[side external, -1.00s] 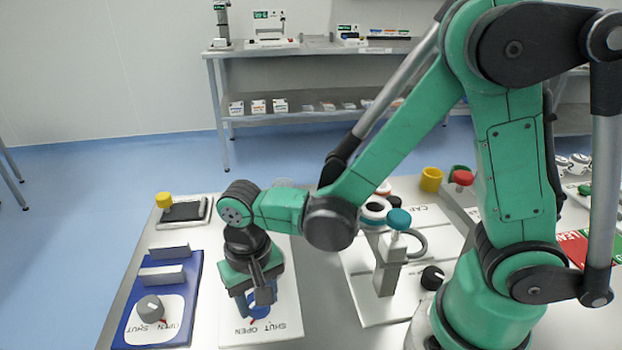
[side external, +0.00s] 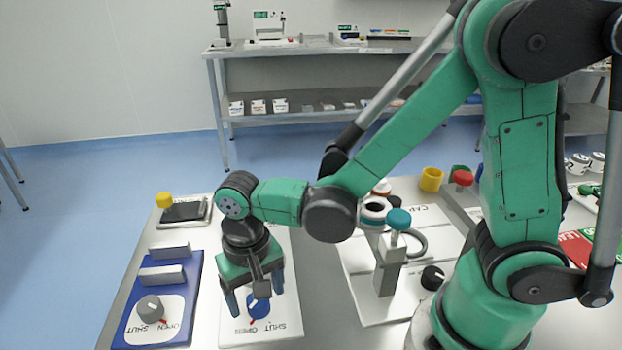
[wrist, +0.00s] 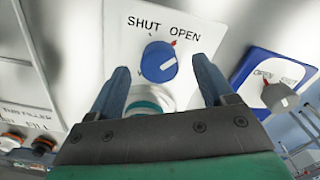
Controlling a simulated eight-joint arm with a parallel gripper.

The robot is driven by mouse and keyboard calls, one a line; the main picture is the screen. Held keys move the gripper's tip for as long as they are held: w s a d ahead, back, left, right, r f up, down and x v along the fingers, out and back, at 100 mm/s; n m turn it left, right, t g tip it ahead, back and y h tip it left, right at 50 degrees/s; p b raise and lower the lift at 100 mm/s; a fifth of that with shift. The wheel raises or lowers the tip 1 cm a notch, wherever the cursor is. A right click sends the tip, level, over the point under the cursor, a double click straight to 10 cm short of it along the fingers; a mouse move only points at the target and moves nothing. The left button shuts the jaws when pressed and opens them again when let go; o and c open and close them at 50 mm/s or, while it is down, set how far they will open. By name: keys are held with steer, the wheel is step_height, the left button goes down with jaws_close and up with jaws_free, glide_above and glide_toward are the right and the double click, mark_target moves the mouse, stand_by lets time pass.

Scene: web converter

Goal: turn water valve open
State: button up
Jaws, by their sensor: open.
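A blue round knob (wrist: 160,62) sits on a white panel (wrist: 118,35) printed SHUT and OPEN. In the wrist view a small red mark shows at the knob's upper right edge, close to the word OPEN. The knob also shows in the side view (side external: 259,307), below my gripper (side external: 254,303). My gripper is open, with one finger on each side of the knob. In the wrist view the fingers (wrist: 162,70) are apart from the knob, with gaps on both sides. I cannot tell the fingertips' height over the panel.
A blue panel (side external: 193,300) with a grey knob (side external: 150,308), also marked OPEN and SHUT, stands to the left. Two grey upright blocks (side external: 163,276) stand on it. A teal-capped post (side external: 391,265) and a black knob (side external: 432,278) are to the right.

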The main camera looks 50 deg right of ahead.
steer(key=shift+r, duration=2.25)
steer(key=d+r+n+t, duration=0.4)
steer(key=d+r+t, duration=0.2)
steer(key=d, duration=0.4)
steer(key=shift+s+d+t, duration=0.25)
steer(key=shift+d+t, duration=0.1)
steer(key=shift+t, duration=0.25)
